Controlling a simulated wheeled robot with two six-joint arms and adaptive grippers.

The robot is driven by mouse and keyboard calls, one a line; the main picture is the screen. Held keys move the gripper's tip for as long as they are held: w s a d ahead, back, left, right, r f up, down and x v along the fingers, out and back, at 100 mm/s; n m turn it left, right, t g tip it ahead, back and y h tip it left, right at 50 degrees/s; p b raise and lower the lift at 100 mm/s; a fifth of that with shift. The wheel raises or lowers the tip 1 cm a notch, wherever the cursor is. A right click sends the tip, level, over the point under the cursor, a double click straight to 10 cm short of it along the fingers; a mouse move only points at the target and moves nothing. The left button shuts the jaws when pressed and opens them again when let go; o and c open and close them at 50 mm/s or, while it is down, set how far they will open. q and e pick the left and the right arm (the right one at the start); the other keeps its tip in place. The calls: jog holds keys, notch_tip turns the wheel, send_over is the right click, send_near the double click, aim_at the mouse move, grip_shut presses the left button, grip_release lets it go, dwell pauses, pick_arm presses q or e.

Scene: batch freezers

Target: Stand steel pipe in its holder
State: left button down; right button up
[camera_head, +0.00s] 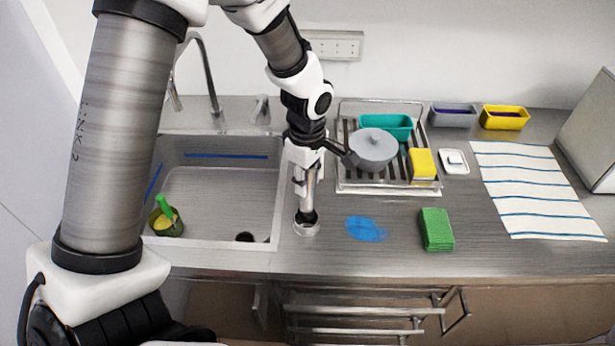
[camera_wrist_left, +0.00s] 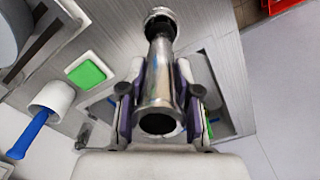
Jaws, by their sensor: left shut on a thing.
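The steel pipe (camera_head: 308,190) is a shiny metal tube, held close to upright over the counter beside the sink. My left gripper (camera_head: 303,172) is shut on its upper part. In the left wrist view the pipe (camera_wrist_left: 160,75) lies between both fingers of the left gripper (camera_wrist_left: 160,100), with its open near end facing the camera. The holder (camera_head: 306,229) is a short round metal base on the counter, directly below the pipe. The pipe's lower end meets the dark top of the holder; how deep it sits inside cannot be told. My right gripper is not in view.
The sink (camera_head: 215,180) lies to the left, with a green-handled container (camera_head: 165,222) inside. A dish rack (camera_head: 345,187) with a grey pot (camera_head: 373,149) stands behind right. A blue patch (camera_head: 366,229) and green sponge (camera_head: 436,230) lie right of the holder.

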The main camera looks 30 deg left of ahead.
pick_arm(q)
jog(key=shift+f+b, duration=0.75)
jog(key=shift+f, duration=0.3)
dwell(0.9)
jog(key=shift+r+p, duration=0.55)
jog(key=shift+r, duration=0.1)
jog(key=shift+f+b, duration=0.9)
jog(key=shift+f, duration=0.35)
dwell(0.6)
jog(key=c, duration=1.1)
grip_release()
notch_tip(320, 180, up, 11)
jog(key=p, duration=0.9)
jog(key=shift+r, duration=0.1)
